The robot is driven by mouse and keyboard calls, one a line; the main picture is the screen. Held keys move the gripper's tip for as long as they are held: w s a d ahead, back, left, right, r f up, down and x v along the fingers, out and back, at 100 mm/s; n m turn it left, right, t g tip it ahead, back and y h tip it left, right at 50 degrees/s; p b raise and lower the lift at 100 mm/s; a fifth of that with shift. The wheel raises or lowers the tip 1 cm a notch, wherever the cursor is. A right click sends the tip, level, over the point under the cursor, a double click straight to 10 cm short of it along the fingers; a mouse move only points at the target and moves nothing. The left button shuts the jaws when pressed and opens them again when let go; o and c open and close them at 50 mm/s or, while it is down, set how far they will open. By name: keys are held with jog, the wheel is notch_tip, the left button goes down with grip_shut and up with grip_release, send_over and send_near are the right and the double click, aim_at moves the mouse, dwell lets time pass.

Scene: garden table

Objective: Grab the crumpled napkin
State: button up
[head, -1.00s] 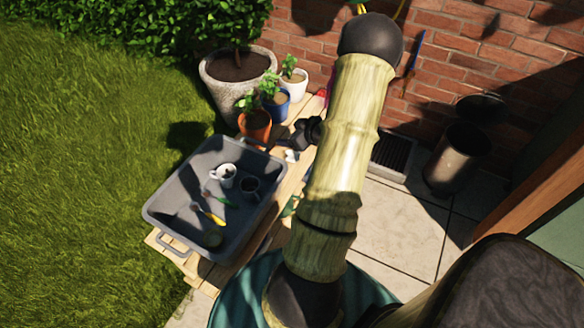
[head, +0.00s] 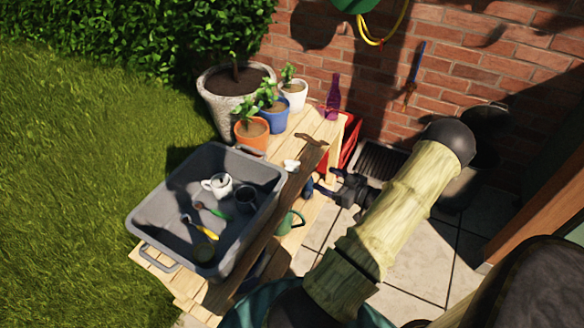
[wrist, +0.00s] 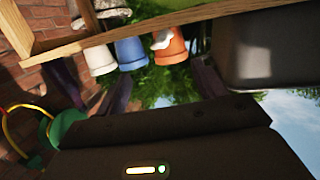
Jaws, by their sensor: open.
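A grey tub (head: 147,222) holds mugs and small tools. Orange (head: 252,135), blue (head: 273,115) and white (head: 293,97) plant pots stand behind the napkin. A purple bottle (head: 333,98) stands at the far corner. A green watering can (head: 290,222) is by the right edge.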

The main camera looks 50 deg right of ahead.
aim_at(299, 167)
jog(key=w, duration=0.3)
jog(key=w+f+b, duration=0.1)
jog(key=w, duration=0.3)
jog(key=w+a+b, duration=0.1)
jog(key=w, duration=0.3)
jog(key=shift+f, duration=0.35)
jog(key=w, duration=0.1)
jog(key=w+b, duration=0.1)
jog(key=w, duration=0.1)
jog(key=w+a+f+b, duration=0.1)
jog(key=shift+w+f, duration=0.1)
jog(key=shift+w, duration=0.5)
jog(key=c, duration=1.1)
